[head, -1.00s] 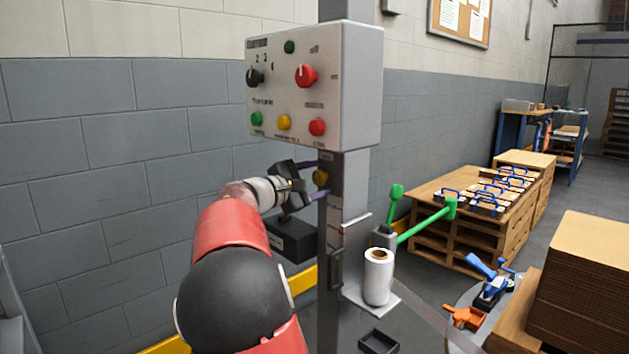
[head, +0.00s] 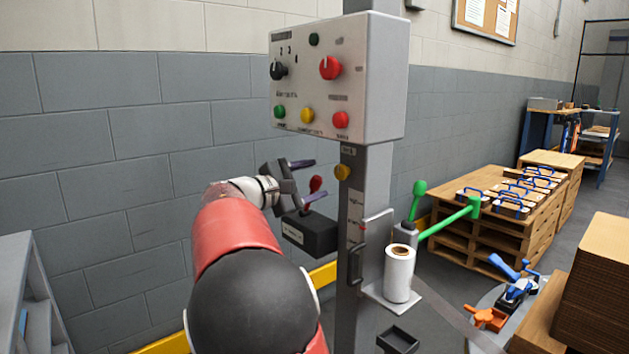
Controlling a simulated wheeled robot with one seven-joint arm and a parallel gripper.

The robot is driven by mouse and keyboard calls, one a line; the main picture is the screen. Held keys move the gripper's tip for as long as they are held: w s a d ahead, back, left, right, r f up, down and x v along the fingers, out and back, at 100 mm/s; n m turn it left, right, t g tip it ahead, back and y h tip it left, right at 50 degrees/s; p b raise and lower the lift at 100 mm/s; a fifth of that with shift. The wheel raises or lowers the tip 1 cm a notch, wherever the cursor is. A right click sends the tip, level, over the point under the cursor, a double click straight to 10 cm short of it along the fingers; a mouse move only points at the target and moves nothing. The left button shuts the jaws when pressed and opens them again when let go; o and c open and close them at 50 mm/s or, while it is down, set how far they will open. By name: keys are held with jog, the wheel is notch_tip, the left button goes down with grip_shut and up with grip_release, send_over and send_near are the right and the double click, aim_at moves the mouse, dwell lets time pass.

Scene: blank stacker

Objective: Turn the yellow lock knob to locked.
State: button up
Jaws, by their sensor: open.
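The yellow lock knob (head: 342,172) sits on the front of the grey post (head: 366,190), below the control box. Its pointer direction is too small to make out. My gripper (head: 312,180) is to the left of the knob, with its two purple fingers spread and pointing right. Nothing is between the fingers, and a clear gap separates them from the knob.
The grey control box (head: 390,75) with several knobs and buttons is above. A white roll (head: 399,273) and green-handled levers (head: 448,219) are right of the post.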

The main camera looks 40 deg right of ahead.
dwell(0.3)
jog(key=s+a+f+m+t+y, duration=0.1)
jog(key=s+a+f+m+y, duration=0.3)
jog(key=s+f+y, duration=0.65)
jog(key=s+a+f+m+t+y, duration=0.1)
jog(key=s+a+f+m+y, duration=0.1)
jog(key=s+a+f, duration=0.3)
jog(key=s+a+f+m+t+y, duration=0.1)
jog(key=s+a+f+y, duration=0.4)
jog(key=s+a, duration=0.7)
jog(key=a+f+t, duration=0.1)
jog(key=a, duration=0.4)
jog(key=shift+a+m, duration=0.3)
jog(key=shift+m, duration=0.1)
jog(key=shift+s+y, duration=0.1)
jog(key=shift+y, duration=0.15)
